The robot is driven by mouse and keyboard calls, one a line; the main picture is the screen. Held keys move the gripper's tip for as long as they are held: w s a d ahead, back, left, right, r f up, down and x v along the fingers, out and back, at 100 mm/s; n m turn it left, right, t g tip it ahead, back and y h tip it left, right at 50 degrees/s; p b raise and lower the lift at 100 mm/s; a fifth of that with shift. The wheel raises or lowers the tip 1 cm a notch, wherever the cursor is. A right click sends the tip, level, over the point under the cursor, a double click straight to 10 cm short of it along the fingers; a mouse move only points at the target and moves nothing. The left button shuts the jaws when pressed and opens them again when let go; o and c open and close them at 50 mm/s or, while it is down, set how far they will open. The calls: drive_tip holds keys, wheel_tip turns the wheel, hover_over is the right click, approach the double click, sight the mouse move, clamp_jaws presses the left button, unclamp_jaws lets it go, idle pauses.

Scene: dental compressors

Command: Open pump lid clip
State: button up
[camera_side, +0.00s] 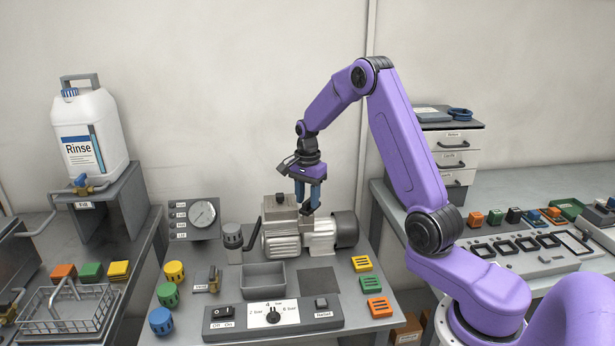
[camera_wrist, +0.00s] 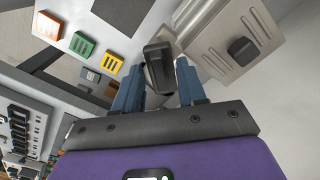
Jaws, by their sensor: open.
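The pump (camera_side: 290,238), a ribbed silver body with a dark motor end, stands at the back of the middle bench. Its silver lid (camera_wrist: 215,38) with a dark knob fills the upper right of the wrist view. A black clip-like piece (camera_wrist: 158,66) lies between my fingers in the wrist view; I cannot tell whether they touch it. My gripper (camera_side: 308,208) points down over the right part of the pump, close to its top. Its blue fingers (camera_wrist: 158,88) are apart, on either side of the black piece.
A grey open bin (camera_side: 264,280) and a dark square pad (camera_side: 318,281) lie in front of the pump. A control panel (camera_side: 273,315) runs along the front edge. Coloured blocks (camera_side: 367,284) stand at right, coloured knobs (camera_side: 167,296) at left, a gauge (camera_side: 202,214) behind.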

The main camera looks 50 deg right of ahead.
sight(307, 201)
wheel_tip(307, 201, up, 17)
idle(0.4)
idle(0.4)
drive_tip(key=s+a+f+n, duration=0.1)
drive_tip(key=s+a+n, duration=0.5)
drive_tip(key=a, duration=0.4)
drive_tip(key=s+a+f+n, duration=0.1)
drive_tip(key=s+a+n, duration=0.3)
drive_tip(key=a+n, duration=0.45)
drive_tip(key=s+a+f+n, duration=0.1)
drive_tip(key=s+f+n, duration=0.2)
drive_tip(key=s+n, duration=0.4)
drive_tip(key=s+a+f+n, duration=0.2)
drive_tip(key=s+n, duration=0.6)
drive_tip(key=s, duration=0.9)
drive_tip(key=shift+f, duration=0.75)
